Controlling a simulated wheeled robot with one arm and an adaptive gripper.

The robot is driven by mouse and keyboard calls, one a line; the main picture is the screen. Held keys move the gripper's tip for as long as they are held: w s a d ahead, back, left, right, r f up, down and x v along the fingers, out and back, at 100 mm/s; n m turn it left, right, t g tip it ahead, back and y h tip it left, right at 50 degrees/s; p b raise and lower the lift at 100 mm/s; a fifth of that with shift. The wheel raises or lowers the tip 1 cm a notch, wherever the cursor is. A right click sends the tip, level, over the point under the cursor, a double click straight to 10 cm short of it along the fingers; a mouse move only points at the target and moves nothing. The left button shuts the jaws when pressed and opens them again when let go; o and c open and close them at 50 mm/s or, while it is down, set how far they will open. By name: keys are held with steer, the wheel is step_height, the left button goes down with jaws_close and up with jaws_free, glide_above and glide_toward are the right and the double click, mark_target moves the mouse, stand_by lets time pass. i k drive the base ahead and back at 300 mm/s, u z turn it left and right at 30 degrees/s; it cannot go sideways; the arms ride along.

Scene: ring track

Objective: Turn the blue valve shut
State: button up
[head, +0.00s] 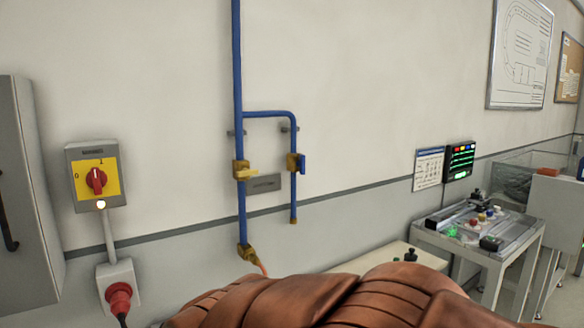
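The blue valve (301,164) is on the wall in the head view, right of centre. It has a brass body and a blue lever. The lever hangs upright, roughly along the short blue pipe (294,201) that drops from the upper bend. A second brass valve with a yellow lever (246,174) sits on the main blue pipe (238,70) just to the left. Its lever points sideways across the pipe. My gripper is not in view, so I cannot see whether it is open or shut.
A yellow panel with a red rotary switch (96,181) is on the wall at left, with a red plug (119,298) below. A grey cabinet (25,200) stands at the far left. A bench with controls (478,232) stands at right.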

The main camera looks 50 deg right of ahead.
mark_target(301, 163)
steer(key=z, duration=1.4)
steer(key=k, duration=0.4)
steer(key=z, duration=0.15)
steer(key=i, duration=0.4)
